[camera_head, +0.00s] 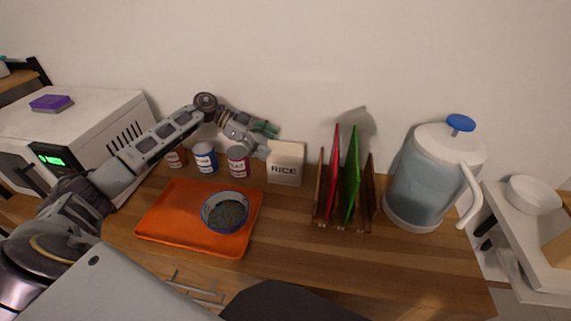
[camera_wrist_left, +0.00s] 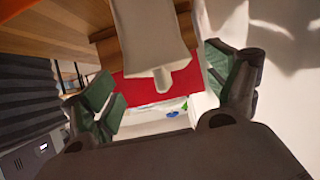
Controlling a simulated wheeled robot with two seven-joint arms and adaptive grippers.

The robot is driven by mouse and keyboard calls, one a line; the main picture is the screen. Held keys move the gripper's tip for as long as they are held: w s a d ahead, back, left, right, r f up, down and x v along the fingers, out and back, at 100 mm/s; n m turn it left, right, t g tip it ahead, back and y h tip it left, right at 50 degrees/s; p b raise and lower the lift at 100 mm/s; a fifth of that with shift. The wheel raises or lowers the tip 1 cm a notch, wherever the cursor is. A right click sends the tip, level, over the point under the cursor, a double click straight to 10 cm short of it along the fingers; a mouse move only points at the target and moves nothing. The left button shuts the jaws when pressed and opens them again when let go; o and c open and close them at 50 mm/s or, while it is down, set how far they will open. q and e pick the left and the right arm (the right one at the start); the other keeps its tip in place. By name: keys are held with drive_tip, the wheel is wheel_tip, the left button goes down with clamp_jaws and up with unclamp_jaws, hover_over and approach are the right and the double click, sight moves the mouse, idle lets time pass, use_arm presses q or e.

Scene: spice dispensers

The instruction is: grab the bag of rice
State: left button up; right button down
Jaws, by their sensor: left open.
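The bag of rice (camera_head: 285,165) is a small cream package marked RICE, standing upright near the wall at the back of the wooden counter. My left gripper (camera_head: 266,132) is open, with green-padded fingers, just above and left of the bag's top. In the left wrist view, a pale beige shape that looks like the bag (camera_wrist_left: 155,35) lies ahead of the open left gripper (camera_wrist_left: 160,70), in line with the gap between its fingers. I cannot tell whether they touch. My right gripper is not in view.
Several cans (camera_head: 238,162) stand left of the bag. An orange tray (camera_head: 165,225) holding a bowl (camera_head: 225,212) is in front. A wooden rack (camera_head: 320,190) with red and green boards stands right, then a water pitcher (camera_head: 425,180). Counter is clear in front of the bag.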

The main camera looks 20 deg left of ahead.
sight(282, 150)
use_arm(q)
drive_tip(key=shift+d, duration=0.1)
drive_tip(key=shift+x, duration=2.5)
drive_tip(key=shift+f, duration=0.15)
drive_tip(key=shift+c, duration=0.3)
clamp_jaws()
drive_tip(key=shift+w, duration=0.1)
